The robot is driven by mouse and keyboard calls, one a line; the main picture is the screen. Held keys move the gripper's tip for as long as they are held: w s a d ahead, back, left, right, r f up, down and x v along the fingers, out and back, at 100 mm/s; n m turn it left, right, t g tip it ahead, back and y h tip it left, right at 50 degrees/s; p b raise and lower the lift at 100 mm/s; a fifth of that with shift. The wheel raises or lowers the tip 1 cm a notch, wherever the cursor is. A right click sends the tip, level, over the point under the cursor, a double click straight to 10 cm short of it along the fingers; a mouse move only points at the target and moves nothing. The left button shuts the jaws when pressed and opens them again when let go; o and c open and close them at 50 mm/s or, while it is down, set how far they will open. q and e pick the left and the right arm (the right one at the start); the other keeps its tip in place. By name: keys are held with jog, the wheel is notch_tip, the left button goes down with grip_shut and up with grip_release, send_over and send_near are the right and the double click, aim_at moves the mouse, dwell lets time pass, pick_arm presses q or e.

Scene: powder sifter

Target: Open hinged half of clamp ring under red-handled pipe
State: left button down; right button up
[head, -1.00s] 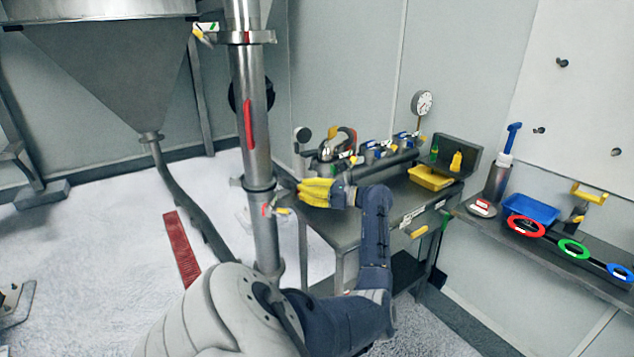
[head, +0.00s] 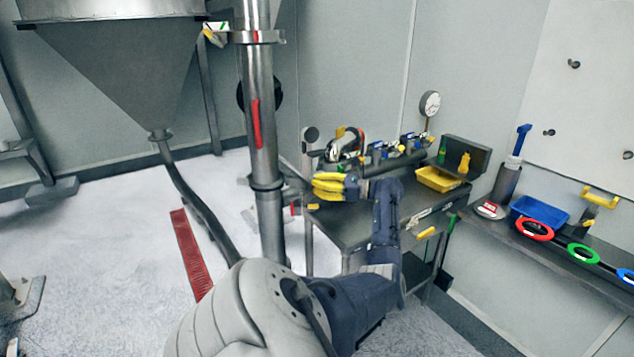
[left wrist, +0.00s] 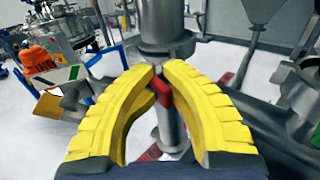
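The steel pipe (head: 249,85) with the red handle (head: 256,124) stands upright left of centre in the head view. Its lower joint (head: 267,185) has grey clamp ring parts standing out beside it. A half with a red-and-white patch (head: 293,209) stands out to the right of the pipe, at an angle from it. My left gripper (head: 315,187), with yellow fingers, is just right of the joint. In the left wrist view its fingertips (left wrist: 159,70) nearly meet around a red part (left wrist: 163,93) in front of the pipe. The contact itself is partly hidden. My right gripper is not in view.
A metal table (head: 350,222) with fittings and a yellow tray (head: 440,181) is close behind and right of my left arm. A shelf at the right holds a blue tray (head: 540,209) and coloured rings. A hopper (head: 125,75) hangs left of the pipe.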

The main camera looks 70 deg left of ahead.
pick_arm(q)
jog(key=shift+w, duration=0.2)
dwell(0.3)
jog(key=c, duration=1.7)
grip_release()
jog(key=shift+w, duration=0.1)
jog(key=shift+o, duration=1)
jog(key=v, duration=1.2)
jog(key=shift+d, duration=0.1)
